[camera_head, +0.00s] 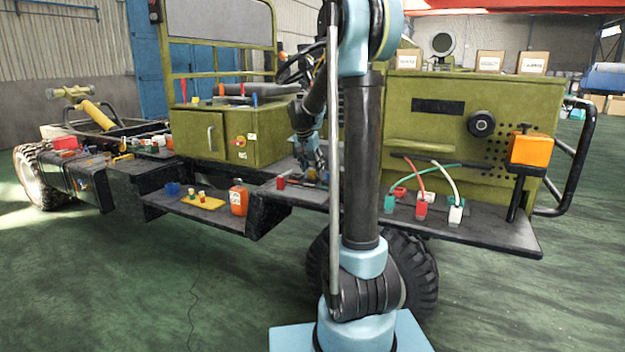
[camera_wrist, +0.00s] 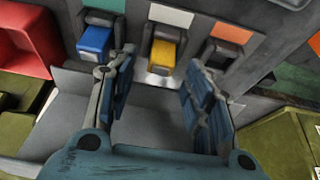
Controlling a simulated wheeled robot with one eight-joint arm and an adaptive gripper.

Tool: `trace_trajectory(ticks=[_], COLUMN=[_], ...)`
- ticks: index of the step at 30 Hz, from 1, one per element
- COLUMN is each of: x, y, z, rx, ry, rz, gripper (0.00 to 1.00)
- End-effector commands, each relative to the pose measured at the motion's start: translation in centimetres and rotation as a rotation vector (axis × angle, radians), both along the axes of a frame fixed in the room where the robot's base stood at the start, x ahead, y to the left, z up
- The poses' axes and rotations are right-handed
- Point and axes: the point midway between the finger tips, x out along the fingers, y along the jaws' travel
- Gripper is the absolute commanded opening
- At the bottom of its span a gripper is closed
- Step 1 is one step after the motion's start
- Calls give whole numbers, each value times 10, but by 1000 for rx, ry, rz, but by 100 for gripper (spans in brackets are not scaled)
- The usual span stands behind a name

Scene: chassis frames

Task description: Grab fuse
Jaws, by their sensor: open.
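In the wrist view, several fuse-like blocks sit in a row of dark holders at the top. A blue block (camera_wrist: 94,41) is at the left. A yellow block (camera_wrist: 163,52) is in the middle, and a dark brown block (camera_wrist: 221,49) is at the right. My gripper (camera_wrist: 159,64) is open and empty. Its fingers point at the row, with the yellow block between the fingertips or just beyond them; I cannot tell the depth. In the head view, my arm hides most of the gripper and the row.
A red box (camera_wrist: 25,50) stands at the left of the wrist view, and olive parts (camera_wrist: 282,148) at the lower right. In the head view, an olive vehicle chassis (camera_head: 215,130) carries an orange canister (camera_head: 238,198), a yellow tray (camera_head: 202,201) and an orange box (camera_head: 530,150).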

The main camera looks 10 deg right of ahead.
Motion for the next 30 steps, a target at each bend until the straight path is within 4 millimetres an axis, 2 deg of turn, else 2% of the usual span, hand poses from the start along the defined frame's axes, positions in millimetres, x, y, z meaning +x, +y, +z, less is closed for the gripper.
trace_trajectory(ticks=[3, 11, 16, 30], x=[2, 2, 2, 3], y=[-2, -2, -2, -2], z=[-7, -8, -8, -2], rx=[0, 0, 0, 0], ry=[0, 0, 0, 0], rz=[-1, 0, 0, 0], gripper=[47, 44, 6, 6])
